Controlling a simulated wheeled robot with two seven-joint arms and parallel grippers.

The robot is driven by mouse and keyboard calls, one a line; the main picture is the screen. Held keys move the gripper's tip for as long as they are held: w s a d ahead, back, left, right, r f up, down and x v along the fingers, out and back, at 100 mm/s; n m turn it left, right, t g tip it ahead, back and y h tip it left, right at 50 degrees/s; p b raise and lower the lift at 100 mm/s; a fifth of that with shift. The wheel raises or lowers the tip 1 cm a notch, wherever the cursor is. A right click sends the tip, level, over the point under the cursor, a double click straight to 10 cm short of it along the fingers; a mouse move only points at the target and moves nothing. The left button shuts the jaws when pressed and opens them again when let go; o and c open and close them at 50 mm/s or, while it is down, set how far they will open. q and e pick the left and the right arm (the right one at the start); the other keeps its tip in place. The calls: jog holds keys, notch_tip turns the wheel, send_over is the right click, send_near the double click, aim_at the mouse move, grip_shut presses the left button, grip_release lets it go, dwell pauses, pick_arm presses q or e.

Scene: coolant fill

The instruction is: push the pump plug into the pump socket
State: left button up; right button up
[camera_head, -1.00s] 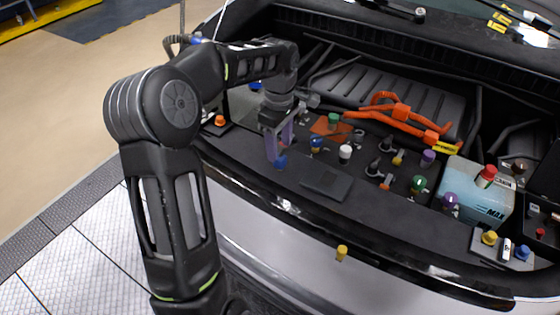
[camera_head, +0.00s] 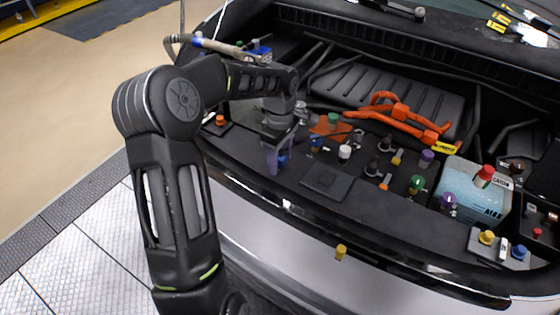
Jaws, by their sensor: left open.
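My left gripper (camera_head: 280,153) points down over the left part of the black engine-bay ledge, its purple-tinted fingers apart. A blue cap-like part (camera_head: 284,159) shows at its fingertips, partly hidden by a finger. I cannot tell whether they touch it. I cannot tell for certain which parts are the pump plug and the pump socket. My right gripper is not in view.
A flat dark plate (camera_head: 327,181) lies right of the gripper. Orange cables (camera_head: 395,116) cross behind. A pale coolant tank (camera_head: 474,191) with a red cap stands at the right. An orange-topped part (camera_head: 220,119) is at the left. A yellow part (camera_head: 341,252) is at the front edge.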

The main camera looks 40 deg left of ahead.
aim_at(281, 157)
pick_arm(q)
grip_shut()
dwell(0.5)
jog(key=shift+r, duration=0.15)
notch_tip(281, 157, up, 10)
jog(key=shift+f+b, duration=0.1)
jog(key=shift+b, duration=0.5)
jog(key=shift+d+f, duration=0.1)
dwell(0.4)
